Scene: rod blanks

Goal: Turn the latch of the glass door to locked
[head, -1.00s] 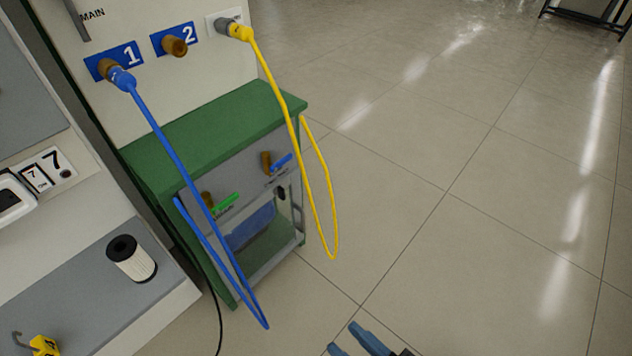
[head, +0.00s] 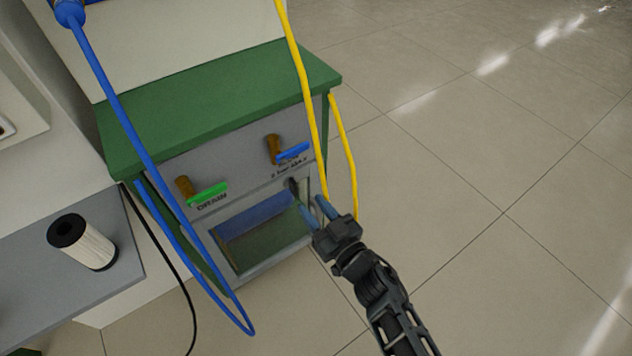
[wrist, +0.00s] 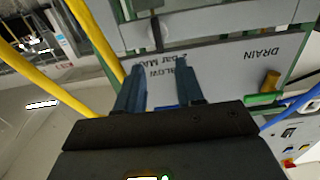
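The glass door (head: 262,232) is a grey-framed pane low on the front of the green bench cabinet. Its latch (head: 292,186) is a small dark piece at the upper right corner of the frame, partly shadowed; its exact angle is hard to read. In the wrist view a dark upright latch piece (wrist: 156,32) stands beyond my fingertips, in the upper middle. My gripper (head: 317,211) is open, its two blue fingers apart and empty, just right of and below the latch in the head view. It also shows in the wrist view (wrist: 160,78), apart from the latch.
A yellow hose (head: 312,120) hangs close beside my gripper. A blue hose (head: 140,140) loops in front of the cabinet's left side. Green (head: 207,194) and blue (head: 292,152) valve handles sit above the door. A filter cartridge (head: 92,248) stands on the left bench. Floor at right is clear.

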